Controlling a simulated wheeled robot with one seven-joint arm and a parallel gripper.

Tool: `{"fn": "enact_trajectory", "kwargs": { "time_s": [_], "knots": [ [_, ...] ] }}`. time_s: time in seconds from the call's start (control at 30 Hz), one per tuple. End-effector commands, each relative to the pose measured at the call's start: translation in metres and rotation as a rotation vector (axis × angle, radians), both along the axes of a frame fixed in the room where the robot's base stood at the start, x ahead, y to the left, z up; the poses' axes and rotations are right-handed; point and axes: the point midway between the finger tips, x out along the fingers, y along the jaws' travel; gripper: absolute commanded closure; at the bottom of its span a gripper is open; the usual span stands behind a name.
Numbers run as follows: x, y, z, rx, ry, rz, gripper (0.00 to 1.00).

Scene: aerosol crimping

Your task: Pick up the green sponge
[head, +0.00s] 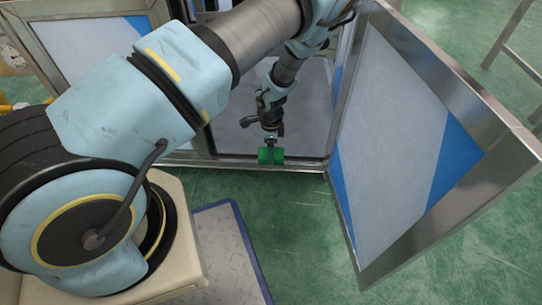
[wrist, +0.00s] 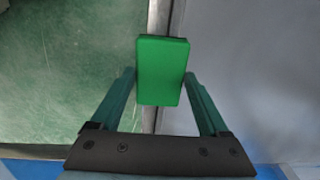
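The green sponge (wrist: 162,72) is a bright green block. In the wrist view it sits between the tips of my gripper's two dark green fingers (wrist: 160,76), with a fingertip close against each long side. The fingers look shut on it, though the contact faces are hidden. In the head view the sponge (head: 264,156) shows small at the lower end of my gripper (head: 271,146), in front of the metal frame's bottom rail. No surface directly supporting it can be made out.
A metal-framed panel with blue stripes (head: 395,150) stands open at the right. Another framed panel (head: 85,45) is at the left. The bottom rail (head: 305,164) runs behind the sponge. Green floor (head: 300,235) lies clear in front, beside a grey platform (head: 228,255).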

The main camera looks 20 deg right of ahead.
Motion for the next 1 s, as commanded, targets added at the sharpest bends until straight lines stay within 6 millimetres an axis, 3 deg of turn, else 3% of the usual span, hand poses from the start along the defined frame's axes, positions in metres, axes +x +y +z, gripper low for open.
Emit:
{"fn": "enact_trajectory", "kwargs": {
  "time_s": [0.03,0.5,0.77,1.0],
  "knots": [
    [0.000,0.000,0.000,0.000,0.000,0.000,0.28],
    [0.000,0.000,0.000,0.000,0.000,0.000,0.78],
    [0.000,0.000,0.002,0.000,0.000,0.000,0.78],
    [0.000,0.000,0.022,0.001,-0.001,-0.001,0.78]
  ]
}}
